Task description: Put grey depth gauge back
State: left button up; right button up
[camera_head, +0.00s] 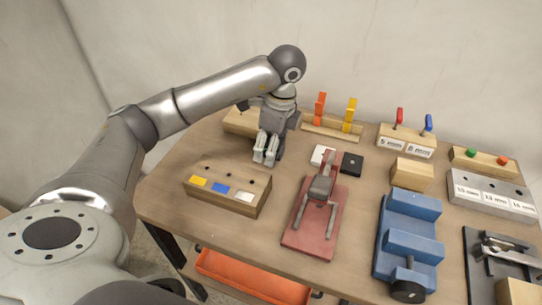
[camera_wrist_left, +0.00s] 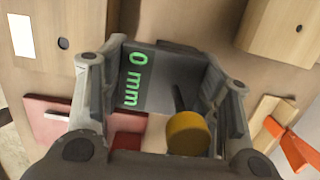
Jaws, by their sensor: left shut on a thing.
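My left gripper (camera_head: 265,157) points down over the back left of the table, behind the wooden block with coloured labels. In the left wrist view its two fingers (camera_wrist_left: 165,100) are closed on the grey depth gauge (camera_wrist_left: 165,68), a grey body with a green "0 mm" readout. A round yellow knob (camera_wrist_left: 187,133) and a thin dark rod show between the fingers, seemingly part of the gauge. In the head view I cannot clearly make out the gauge at the fingers. My right gripper is not in view.
A plain wooden block (camera_head: 238,122) stands behind the gripper. The labelled block (camera_head: 227,190) is in front. A red clamp fixture (camera_head: 300,238), a blue vise (camera_head: 410,235) and a rack (camera_head: 332,131) with orange and yellow tools stand to the right.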

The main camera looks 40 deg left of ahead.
pick_arm(q)
jog(key=shift+w+a+f, duration=0.25)
jog(key=shift+w+f, duration=0.1)
jog(key=shift+f, duration=0.1)
jog(key=f, duration=0.2)
jog(key=f+p, duration=0.1)
jog(key=shift+w+a+f, duration=0.1)
jog(key=shift+w, duration=0.15)
jog(key=shift+f, duration=0.25)
jog(key=shift+f, duration=0.2)
jog(key=o, duration=1.2)
jog(key=shift+r, duration=0.1)
